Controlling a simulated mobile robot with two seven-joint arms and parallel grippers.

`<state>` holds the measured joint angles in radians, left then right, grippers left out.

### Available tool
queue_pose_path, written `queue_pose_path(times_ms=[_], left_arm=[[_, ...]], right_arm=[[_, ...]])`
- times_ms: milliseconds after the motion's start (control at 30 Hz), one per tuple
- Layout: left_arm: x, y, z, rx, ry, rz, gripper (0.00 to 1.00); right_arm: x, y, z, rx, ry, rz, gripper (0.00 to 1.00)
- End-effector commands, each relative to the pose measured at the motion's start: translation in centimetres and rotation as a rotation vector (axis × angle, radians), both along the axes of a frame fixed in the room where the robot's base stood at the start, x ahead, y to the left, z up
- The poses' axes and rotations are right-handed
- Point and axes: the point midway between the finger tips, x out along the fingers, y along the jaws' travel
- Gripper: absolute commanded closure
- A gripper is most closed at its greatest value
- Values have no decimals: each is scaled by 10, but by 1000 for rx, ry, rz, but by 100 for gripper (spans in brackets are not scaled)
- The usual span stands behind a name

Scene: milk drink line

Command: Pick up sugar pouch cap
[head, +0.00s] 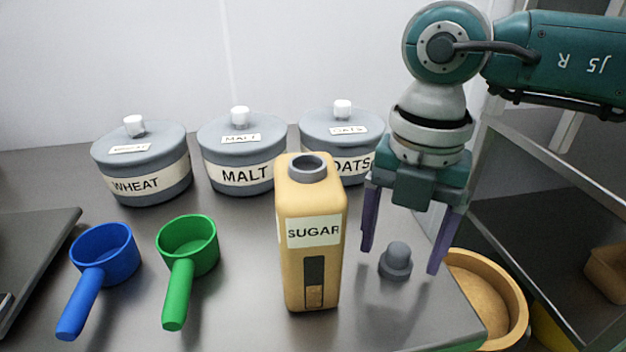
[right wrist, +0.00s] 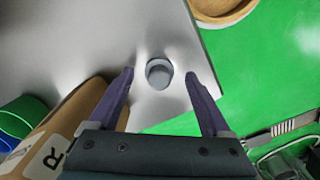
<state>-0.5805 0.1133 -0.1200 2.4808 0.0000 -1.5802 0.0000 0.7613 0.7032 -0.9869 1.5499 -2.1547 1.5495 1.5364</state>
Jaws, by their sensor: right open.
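The sugar pouch cap (head: 396,262) is a small grey stepped cylinder standing on the grey table, right of the sugar pouch. The tan sugar pouch (head: 313,260) stands upright with its grey spout uncovered. My right gripper (head: 402,258) is open and empty, pointing down, with its purple fingers on either side of the cap in the head view. In the right wrist view the cap (right wrist: 159,73) lies between and slightly beyond the fingertips (right wrist: 161,76), apart from both. Whether the fingers are down at its height is hard to tell. My left gripper is not in view.
Lidded jars labelled wheat (head: 140,178), malt (head: 241,165) and oats (head: 340,135) stand at the back. A blue scoop (head: 92,275) and a green scoop (head: 178,285) lie left of the pouch. A round wooden container (head: 510,285) sits beyond the table's right edge. The pouch stands close beside the gripper.

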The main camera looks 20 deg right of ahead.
Motion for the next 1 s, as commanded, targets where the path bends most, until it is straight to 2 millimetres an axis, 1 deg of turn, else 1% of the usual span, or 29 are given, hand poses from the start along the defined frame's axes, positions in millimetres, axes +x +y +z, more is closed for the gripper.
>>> queue_pose_path(times_ms=[33,100,333,1000], left_arm=[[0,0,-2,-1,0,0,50],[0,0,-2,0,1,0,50],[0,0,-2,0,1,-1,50],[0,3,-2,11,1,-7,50]], right_arm=[[0,0,-7,0,1,0,18],[0,0,-11,-1,0,1,18],[0,0,-12,-1,-1,1,18],[0,0,-11,-1,-1,0,93]])
